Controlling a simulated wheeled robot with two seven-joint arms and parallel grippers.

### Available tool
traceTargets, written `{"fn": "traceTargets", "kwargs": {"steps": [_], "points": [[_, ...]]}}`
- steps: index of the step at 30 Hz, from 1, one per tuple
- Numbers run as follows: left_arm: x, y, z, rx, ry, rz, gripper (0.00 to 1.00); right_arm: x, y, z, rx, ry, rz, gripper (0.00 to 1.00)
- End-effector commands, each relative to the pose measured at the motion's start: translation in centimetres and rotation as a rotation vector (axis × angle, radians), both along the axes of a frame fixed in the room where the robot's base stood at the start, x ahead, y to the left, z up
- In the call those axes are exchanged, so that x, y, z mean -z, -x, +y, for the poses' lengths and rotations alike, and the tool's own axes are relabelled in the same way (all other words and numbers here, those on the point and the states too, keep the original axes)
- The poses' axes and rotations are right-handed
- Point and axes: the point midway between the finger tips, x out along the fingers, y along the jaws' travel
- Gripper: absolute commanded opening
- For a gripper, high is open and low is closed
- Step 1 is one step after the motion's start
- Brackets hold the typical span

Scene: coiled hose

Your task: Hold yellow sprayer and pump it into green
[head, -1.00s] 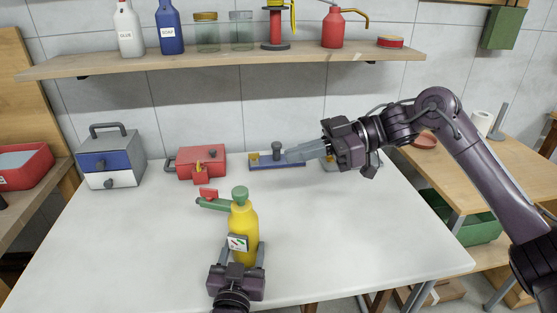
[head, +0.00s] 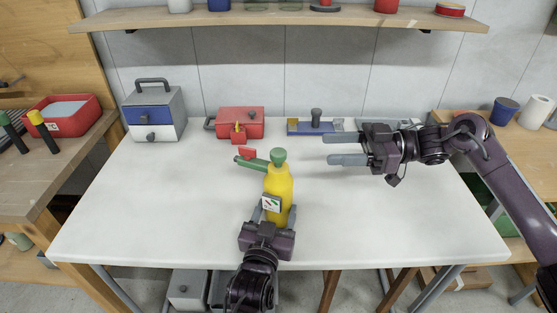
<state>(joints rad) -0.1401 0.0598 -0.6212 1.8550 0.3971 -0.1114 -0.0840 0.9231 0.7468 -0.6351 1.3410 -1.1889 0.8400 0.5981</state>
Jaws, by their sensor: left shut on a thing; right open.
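The yellow sprayer (head: 279,184) stands upright on the white table in the head view. It has a green pump head (head: 278,156) and a green nozzle (head: 252,163) with a red tip pointing left. A small label is on its front. My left gripper (head: 272,212) is shut around the lower part of the bottle from the near side. My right gripper (head: 345,149) is open and empty, to the right of the pump head, its fingers pointing left. No separate green target is clear to me.
A red box (head: 240,122) with a small red part in front stands behind the sprayer. A blue tray (head: 314,128) with a dark knob lies at the back. A grey and blue drawer box (head: 155,115) stands back left. The white table (head: 150,210) is clear at left and front right.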

Motion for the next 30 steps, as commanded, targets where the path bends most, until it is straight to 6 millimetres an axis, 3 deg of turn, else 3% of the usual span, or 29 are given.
{"fn": "traceTargets", "kwargs": {"steps": [3,7,21,30], "points": [[0.0,0.0,0.0,0.000,0.000,0.001,0.25,1.3,0.0,0.4,0.002,-0.036,0.005,0.51],[0.1,0.0,0.0,0.001,0.000,0.001,0.25,1.4,0.1,1.8,0.000,-0.041,0.002,0.51],[0.1,0.0,0.0,0.001,0.000,0.002,0.25,1.3,0.1,10.4,0.002,-0.039,0.003,0.51],[0.1,0.0,0.0,0.001,0.000,0.002,0.25,1.3,0.1,12.0,0.004,-0.037,0.004,0.51]]}}
